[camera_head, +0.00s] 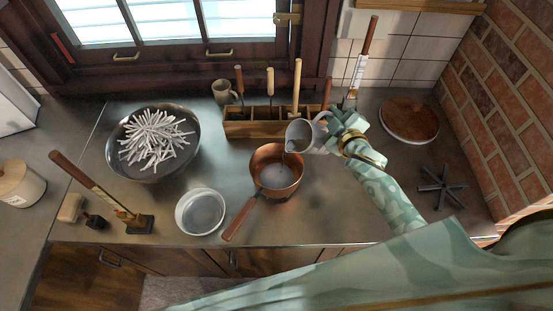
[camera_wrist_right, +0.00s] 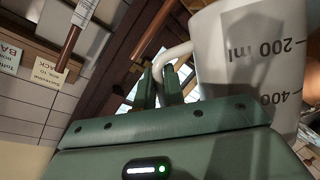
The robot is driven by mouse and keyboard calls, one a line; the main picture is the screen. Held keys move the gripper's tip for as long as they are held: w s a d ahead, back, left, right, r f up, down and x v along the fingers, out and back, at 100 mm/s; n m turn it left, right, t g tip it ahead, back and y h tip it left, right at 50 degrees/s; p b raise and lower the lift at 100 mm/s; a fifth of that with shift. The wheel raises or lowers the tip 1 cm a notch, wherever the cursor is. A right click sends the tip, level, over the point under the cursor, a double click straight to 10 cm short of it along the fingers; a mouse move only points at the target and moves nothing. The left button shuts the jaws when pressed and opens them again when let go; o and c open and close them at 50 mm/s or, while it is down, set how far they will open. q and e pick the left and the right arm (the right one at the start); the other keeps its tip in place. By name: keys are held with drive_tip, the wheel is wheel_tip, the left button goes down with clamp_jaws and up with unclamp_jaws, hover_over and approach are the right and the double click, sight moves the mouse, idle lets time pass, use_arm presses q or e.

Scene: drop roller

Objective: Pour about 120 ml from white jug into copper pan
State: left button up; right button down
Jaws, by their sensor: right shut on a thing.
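The white jug (camera_head: 304,138) is tilted to the left, its mouth over the right rim of the copper pan (camera_head: 262,157). A thin streak shows below its lip, but I cannot tell for sure that it is liquid. The pan stands on the counter with a pale patch inside. My right gripper (camera_head: 333,128) is shut on the jug's handle, to the right of the pan. In the right wrist view the fingers (camera_wrist_right: 159,88) close around the handle, and the white jug (camera_wrist_right: 240,60) shows 200 ml and 400 marks. My left gripper is not in view.
A wooden holder (camera_head: 245,129) with upright tools stands behind the pan. A white bowl (camera_head: 183,212) is at the pan's left, near its handle. A dark bowl of pale sticks (camera_head: 118,163) stands further left. A round wooden lid (camera_head: 410,118) and a black trivet (camera_head: 440,187) lie at right.

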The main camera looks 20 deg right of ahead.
drive_tip(key=shift+a+r+n+b, duration=0.2)
drive_tip(key=shift+a+n+b, duration=0.1)
drive_tip(key=shift+b, duration=0.3)
idle(0.6)
drive_tip(key=shift+s+a+r+n+t+h, duration=0.1)
drive_tip(key=shift+a+r+n+t+h, duration=0.2)
drive_tip(key=shift+r, duration=0.15)
idle(0.5)
